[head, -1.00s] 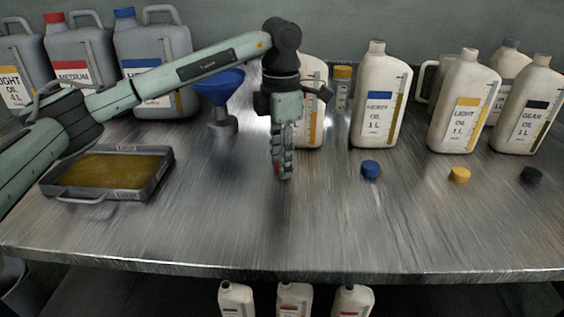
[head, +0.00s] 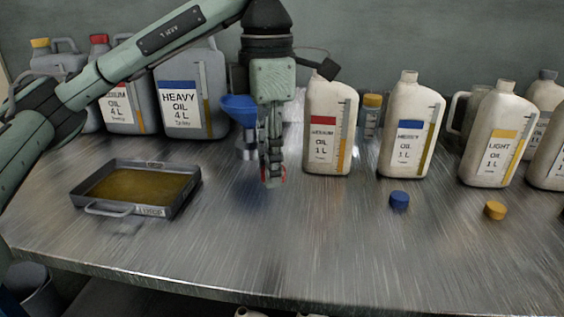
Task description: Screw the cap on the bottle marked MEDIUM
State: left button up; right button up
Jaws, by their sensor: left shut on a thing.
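The white 1 L bottle marked MEDIUM (head: 322,158), with a red label, stands upright on the metal table. Its neck is partly hidden by a dark part of my left arm. My left gripper (head: 272,178) points down, just left of this bottle and apart from it. It is shut on a small red thing, which looks like the red cap (head: 282,172). The fingers hide most of it. My right gripper is not in view.
White HEAVY (head: 405,140) and LIGHT (head: 495,145) bottles stand to the right. Blue (head: 399,200) and yellow (head: 495,210) caps lie before them. An oil tray (head: 170,210) lies left. A blue funnel (head: 236,108) and large grey canisters (head: 190,115) stand behind. The table's front is clear.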

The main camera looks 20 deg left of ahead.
aim_at(330, 108)
jog(key=k, duration=1)
